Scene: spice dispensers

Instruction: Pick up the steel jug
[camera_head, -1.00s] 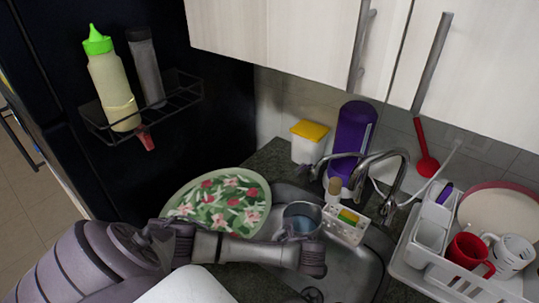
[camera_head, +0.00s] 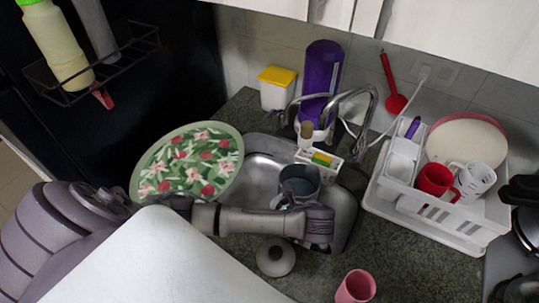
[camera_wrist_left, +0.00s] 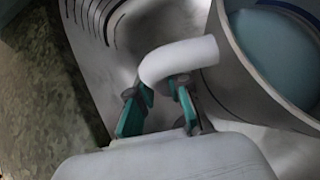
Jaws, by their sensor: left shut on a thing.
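The steel jug (camera_head: 300,182) stands in the sink, with a bluish inside. Its lower front is hidden behind my left arm in the head view. In the left wrist view the jug (camera_wrist_left: 255,85) fills the upper right, and its pale curved handle (camera_wrist_left: 178,60) sticks out to the left. My left gripper (camera_wrist_left: 160,98) has its teal-lined fingers on either side of the handle's end, shut on it. In the head view the fingers are mostly hidden by the wrist. My right gripper is not in view.
The sink (camera_head: 262,165) has a faucet (camera_head: 350,98) and a sponge caddy (camera_head: 320,160) behind the jug. A floral plate (camera_head: 185,165) leans at left. A white dish rack (camera_head: 430,215) stands right. A lid (camera_head: 275,258) and pink cup (camera_head: 355,287) are in front.

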